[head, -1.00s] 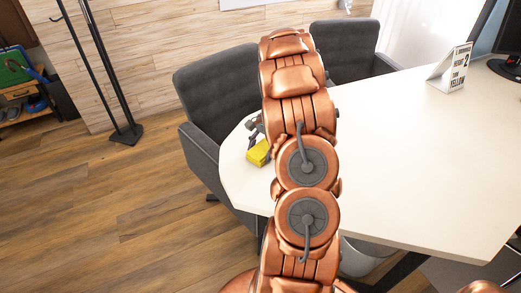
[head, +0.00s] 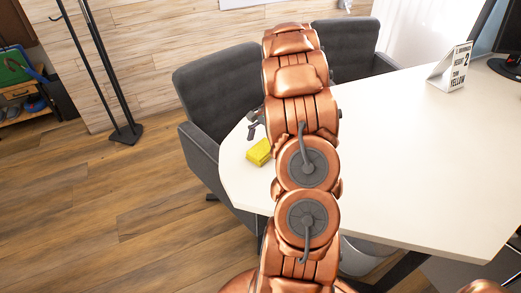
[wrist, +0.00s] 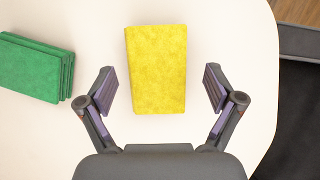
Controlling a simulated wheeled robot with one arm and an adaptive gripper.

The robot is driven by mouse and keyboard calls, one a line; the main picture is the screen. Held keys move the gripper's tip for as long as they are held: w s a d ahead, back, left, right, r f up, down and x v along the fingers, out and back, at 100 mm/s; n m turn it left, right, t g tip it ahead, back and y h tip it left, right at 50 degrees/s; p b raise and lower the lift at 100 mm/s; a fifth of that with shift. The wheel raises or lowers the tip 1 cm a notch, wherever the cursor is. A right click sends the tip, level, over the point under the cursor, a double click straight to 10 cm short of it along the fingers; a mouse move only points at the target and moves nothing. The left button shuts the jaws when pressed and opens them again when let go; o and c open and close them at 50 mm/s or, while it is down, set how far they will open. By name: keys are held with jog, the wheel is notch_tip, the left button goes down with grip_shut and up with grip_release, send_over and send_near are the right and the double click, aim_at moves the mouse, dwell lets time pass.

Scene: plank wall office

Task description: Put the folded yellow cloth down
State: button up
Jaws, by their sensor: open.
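The folded yellow cloth (head: 259,152) lies on the white table (head: 400,170) near its left end. In the wrist view the yellow cloth (wrist: 156,68) is a flat upright rectangle on the tabletop. My gripper (wrist: 159,88) is open, with one finger on each side of the cloth's lower part and a gap to both edges. In the head view my gripper (head: 254,125) shows only in part beside the cloth, and my arm hides the rest.
A green folded stack (wrist: 34,66) lies left of the cloth in the wrist view. Dark chairs (head: 220,100) stand against the table. A sign (head: 450,68) and a monitor (head: 508,45) stand at the far right. The table's middle is clear.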

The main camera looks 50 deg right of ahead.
jog(key=b+v, duration=0.1)
jog(key=v, duration=0.8)
jog(key=shift+r, duration=0.35)
jog(key=s+a+r+n+g+h, duration=0.1)
jog(key=s+a+r+n, duration=0.1)
jog(key=a, duration=0.5)
jog(key=s+a+r+n, duration=0.1)
jog(key=a+r+n, duration=0.15)
jog(key=a, duration=0.55)
jog(key=s+a+r+n+g+h, duration=0.1)
jog(key=s+a+r+n, duration=0.15)
jog(key=a, duration=0.45)
jog(key=s+a+f+n+h, duration=0.1)
jog(key=s+a+f+n, duration=0.1)
jog(key=s+a+n, duration=0.3)
jog(key=s+a+f+n+h, duration=0.1)
jog(key=s+a+n, duration=0.4)
jog(key=s+a, duration=0.4)
jog(key=s, duration=0.4)
jog(key=shift+s+f, duration=0.25)
jog(key=shift+f, duration=0.15)
jog(key=shift+a, duration=0.15)
notch_tip(320, 180, up, 7)
jog(key=p, duration=0.7)
